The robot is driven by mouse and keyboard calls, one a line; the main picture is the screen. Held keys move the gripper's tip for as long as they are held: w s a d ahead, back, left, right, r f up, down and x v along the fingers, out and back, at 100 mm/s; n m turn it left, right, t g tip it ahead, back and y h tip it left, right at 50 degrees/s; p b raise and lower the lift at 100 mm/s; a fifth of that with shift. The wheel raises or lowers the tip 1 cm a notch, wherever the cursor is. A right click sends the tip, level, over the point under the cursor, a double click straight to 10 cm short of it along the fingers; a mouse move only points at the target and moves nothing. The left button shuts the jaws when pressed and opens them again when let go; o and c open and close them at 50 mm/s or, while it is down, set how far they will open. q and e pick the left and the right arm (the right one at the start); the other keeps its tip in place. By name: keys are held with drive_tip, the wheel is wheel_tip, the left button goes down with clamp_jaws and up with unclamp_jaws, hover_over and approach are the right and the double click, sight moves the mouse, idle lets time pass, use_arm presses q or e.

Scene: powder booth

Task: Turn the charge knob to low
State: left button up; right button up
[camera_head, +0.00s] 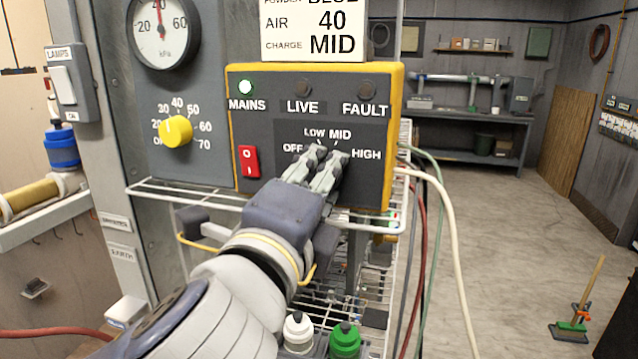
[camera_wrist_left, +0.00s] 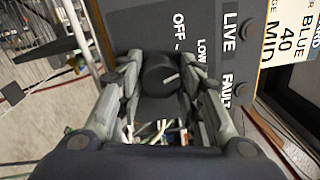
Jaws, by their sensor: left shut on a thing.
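The charge knob (camera_wrist_left: 158,75) is dark and round, on the grey panel with a yellow frame (camera_head: 396,120). Its white pointer line in the wrist view points up the panel, tilted slightly to the LOW side; the exact mark is hard to tell. OFF, LOW, MID and HIGH labels surround it in the head view. My left gripper (camera_head: 319,168) is shut on the knob, and hides most of it in the head view. In the wrist view its fingers (camera_wrist_left: 160,88) are on both sides of the knob. My right gripper is not in view.
A red rocker switch (camera_head: 249,161) and a yellow knob (camera_head: 176,131) lie left. A card (camera_head: 313,30) reads charge MID. A wire shelf (camera_head: 160,190) and hoses (camera_head: 450,220) are close by.

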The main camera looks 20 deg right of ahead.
use_arm(q)
drive_tip(key=shift+n, duration=0.3)
drive_tip(key=o, duration=1.1)
drive_tip(key=shift+c, duration=0.2)
drive_tip(key=v, duration=0.7)
drive_tip(key=shift+s+a, duration=0.2)
drive_tip(key=shift+w+f, duration=0.1)
